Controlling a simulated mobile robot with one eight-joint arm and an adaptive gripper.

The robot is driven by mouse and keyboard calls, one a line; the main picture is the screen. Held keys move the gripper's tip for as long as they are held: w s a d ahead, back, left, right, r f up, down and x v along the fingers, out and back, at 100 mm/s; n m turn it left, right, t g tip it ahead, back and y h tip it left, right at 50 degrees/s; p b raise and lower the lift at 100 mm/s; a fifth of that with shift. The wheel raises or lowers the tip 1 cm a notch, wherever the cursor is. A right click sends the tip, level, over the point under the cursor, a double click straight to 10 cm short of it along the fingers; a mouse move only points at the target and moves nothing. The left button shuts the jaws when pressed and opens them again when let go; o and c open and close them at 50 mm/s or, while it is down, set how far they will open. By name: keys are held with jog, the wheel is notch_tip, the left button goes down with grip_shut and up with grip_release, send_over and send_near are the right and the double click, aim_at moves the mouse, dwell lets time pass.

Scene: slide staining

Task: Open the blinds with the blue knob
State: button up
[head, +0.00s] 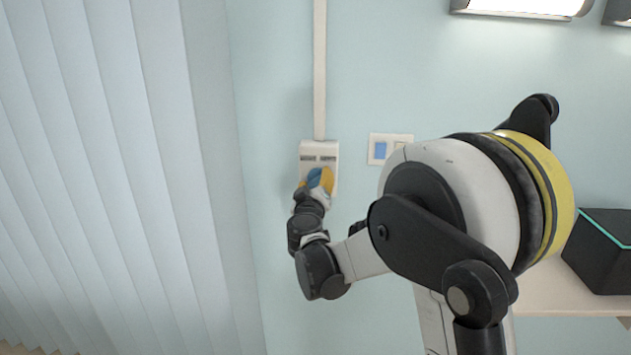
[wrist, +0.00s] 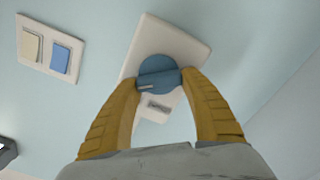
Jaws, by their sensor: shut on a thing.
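The blue knob (wrist: 158,74) sits on a white wall control box (wrist: 185,38). In the wrist view, the two yellow fingers of my gripper (wrist: 159,84) are closed on the knob from both sides. In the head view, my gripper (head: 318,182) is at the lower part of the box (head: 319,149), and the knob (head: 314,178) shows only partly beside the yellow fingers. The blinds (head: 110,150) hang at the left as vertical slats that look closed, with their edges overlapping.
A switch plate (head: 390,148) with a blue rocker and a cream rocker is on the wall right of the box. A white conduit (head: 319,70) runs up from the box. A black box (head: 603,250) stands on a shelf (head: 560,292) at right. A lit lamp (head: 520,8) is above.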

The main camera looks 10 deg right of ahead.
jog(key=shift+m, duration=0.6)
jog(key=o, duration=1.2)
jog(key=shift+s, duration=0.1)
jog(key=v, duration=1.2)
jog(key=shift+d, duration=0.1)
